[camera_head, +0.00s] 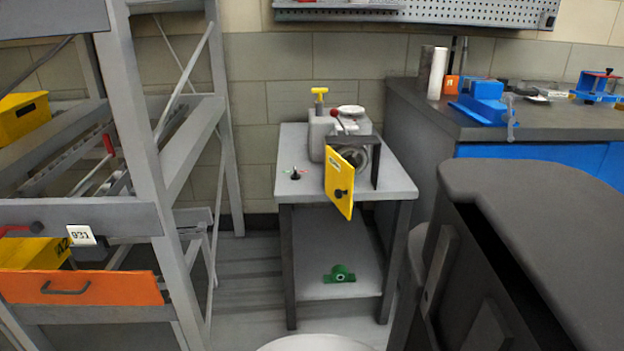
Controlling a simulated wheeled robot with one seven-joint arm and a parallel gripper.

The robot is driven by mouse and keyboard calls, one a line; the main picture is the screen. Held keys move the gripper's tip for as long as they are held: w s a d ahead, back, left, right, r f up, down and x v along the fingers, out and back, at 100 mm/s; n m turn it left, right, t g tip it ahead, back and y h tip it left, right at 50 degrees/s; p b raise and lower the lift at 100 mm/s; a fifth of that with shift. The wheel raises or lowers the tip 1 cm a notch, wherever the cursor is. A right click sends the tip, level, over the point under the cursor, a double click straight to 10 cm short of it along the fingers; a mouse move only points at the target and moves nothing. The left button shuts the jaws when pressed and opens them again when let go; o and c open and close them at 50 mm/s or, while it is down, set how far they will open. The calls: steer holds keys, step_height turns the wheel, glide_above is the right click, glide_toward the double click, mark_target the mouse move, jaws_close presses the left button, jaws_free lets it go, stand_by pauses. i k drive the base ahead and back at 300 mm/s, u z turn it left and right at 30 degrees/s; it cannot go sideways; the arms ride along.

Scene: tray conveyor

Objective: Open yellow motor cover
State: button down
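The yellow motor cover (340,182) is a flat yellow plate with a black knob (341,193) on its face. It stands at an angle at the front of the grey motor unit (322,135) on a small grey table (290,160). A black bracket (375,165) stands to the right of the cover. The cover is swung out from the bracket, and a round dark part (354,155) of the unit shows between them. My gripper is not in view, and nothing is seen touching the cover.
A grey rack (145,130) with yellow bins and an orange drawer (82,289) stands left. A green part (340,274) lies on the table's lower shelf. A dark workbench (550,119) stands back right. A large dark rounded surface fills the right foreground. Floor shows left of the table.

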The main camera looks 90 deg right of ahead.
mark_target(339, 176)
steer(key=k, duration=0.95)
steer(key=z, duration=1.5)
